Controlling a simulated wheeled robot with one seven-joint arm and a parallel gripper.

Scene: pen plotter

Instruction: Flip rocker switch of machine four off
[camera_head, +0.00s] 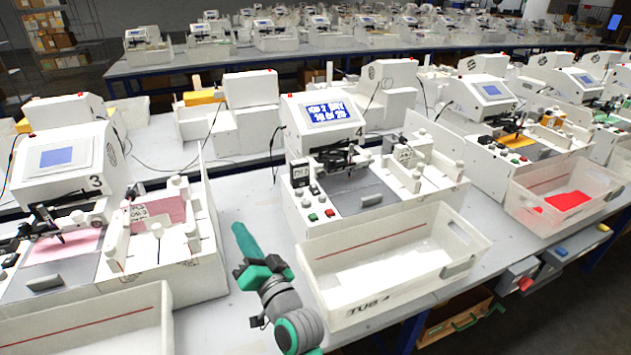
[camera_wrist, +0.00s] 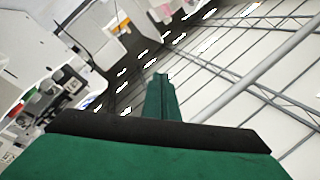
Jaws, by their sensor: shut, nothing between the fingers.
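Machine four (camera_head: 322,118), a white plotter marked "4" with a lit blue display, stands in the middle of the head view. Which way the rocker is tilted is too small to tell. My gripper (camera_head: 238,229), with green fingers, is shut and empty, left of machine four and apart from it. In the wrist view the shut fingers (camera_wrist: 162,85) point toward the ceiling area, with a machine's panel (camera_wrist: 42,100) at the left.
A clear bin labelled "TUB 4" (camera_head: 395,262) stands before machine four. Machine three (camera_head: 65,165) is at the left, with another tub (camera_head: 90,325) in front. A clear tub with a red sheet (camera_head: 570,200) is at the right. Bare grey table lies between machines three and four.

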